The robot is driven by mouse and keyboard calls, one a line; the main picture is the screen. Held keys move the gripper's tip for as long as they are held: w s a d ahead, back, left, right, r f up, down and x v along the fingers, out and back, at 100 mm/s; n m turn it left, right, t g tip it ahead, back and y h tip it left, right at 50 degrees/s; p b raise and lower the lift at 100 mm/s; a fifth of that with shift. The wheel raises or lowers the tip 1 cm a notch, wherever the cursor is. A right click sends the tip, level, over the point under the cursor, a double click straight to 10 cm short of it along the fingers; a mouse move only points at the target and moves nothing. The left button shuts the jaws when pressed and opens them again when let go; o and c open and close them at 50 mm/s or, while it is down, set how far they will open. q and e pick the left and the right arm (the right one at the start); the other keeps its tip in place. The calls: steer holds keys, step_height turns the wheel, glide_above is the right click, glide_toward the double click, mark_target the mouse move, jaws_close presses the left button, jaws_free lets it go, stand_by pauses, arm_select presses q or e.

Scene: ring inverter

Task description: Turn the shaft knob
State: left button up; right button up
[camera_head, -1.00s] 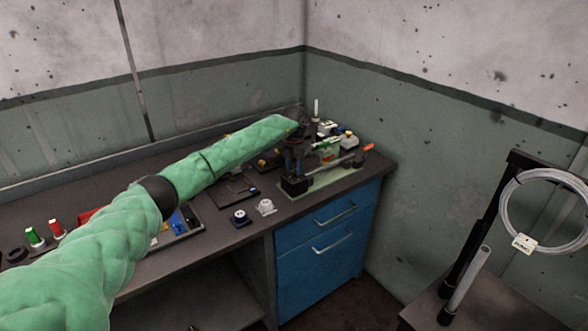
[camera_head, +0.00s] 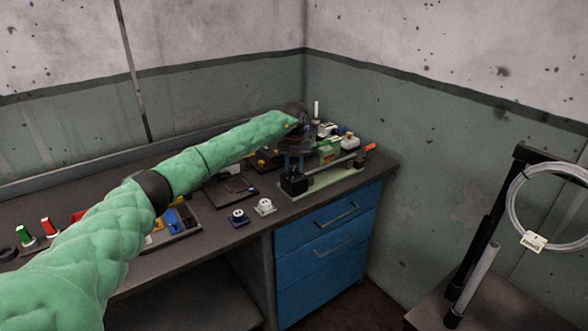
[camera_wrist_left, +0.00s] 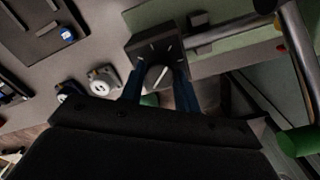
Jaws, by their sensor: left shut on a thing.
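My left gripper (camera_head: 292,170) points down at the block. In the left wrist view its two blue fingers (camera_wrist_left: 158,82) are shut on the knob, one on each side. The knob is hidden in the head view. My right gripper is not in view.
A white socket (camera_head: 265,207) and a dark blue socket (camera_head: 238,217) lie left of the block. A dark tray (camera_head: 232,190) and several small parts are behind. The blue drawer cabinet (camera_head: 325,245) is below. A stand with a cable coil (camera_head: 515,200) is at right.

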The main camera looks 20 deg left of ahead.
mark_target(294, 168)
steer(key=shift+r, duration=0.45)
arm_select(q)
steer(key=o, duration=1)
steer(key=shift+c, duration=0.2)
steer(key=shift+r, duration=0.15)
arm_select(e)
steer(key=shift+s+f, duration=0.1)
arm_select(q)
steer(key=shift+r+b, duration=0.25)
steer(key=shift+b, duration=0.05)
step_height(294, 168, up, 6)
steer(key=shift+r+b, duration=0.1)
steer(key=shift+b, duration=0.8)
steer(key=shift+r, duration=0.4)
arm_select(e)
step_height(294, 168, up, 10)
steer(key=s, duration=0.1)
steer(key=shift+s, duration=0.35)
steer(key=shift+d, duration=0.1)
